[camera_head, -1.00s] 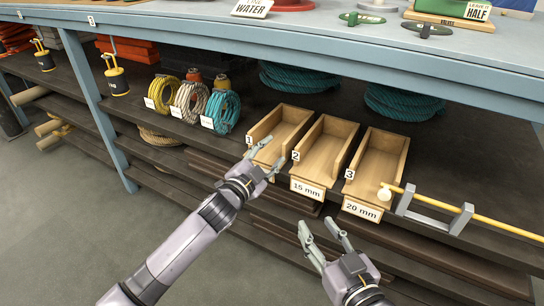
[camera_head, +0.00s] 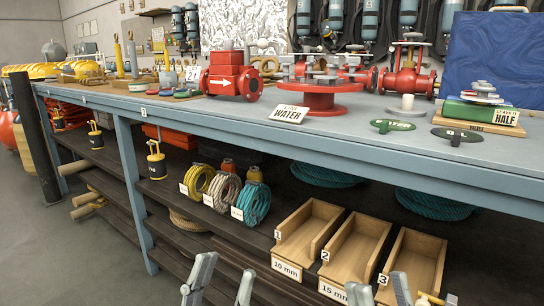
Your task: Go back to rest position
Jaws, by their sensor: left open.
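My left gripper (camera_head: 222,280) shows at the bottom edge, left of centre, in front of the lower shelves. Its two grey fingers are spread and nothing shows between them. My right gripper (camera_head: 381,290) shows at the bottom edge, right of centre, in front of the wooden bins. Only its finger tips show; they stand apart with nothing seen between them. The rest of both arms is below the picture.
The blue bench (camera_head: 350,140) runs across the view, with a red valve (camera_head: 228,80) and a red flanged wheel (camera_head: 310,97) on top. Wooden bins (camera_head: 345,250) and rope coils (camera_head: 225,192) stand on the shelf below. Open floor (camera_head: 60,260) lies at left.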

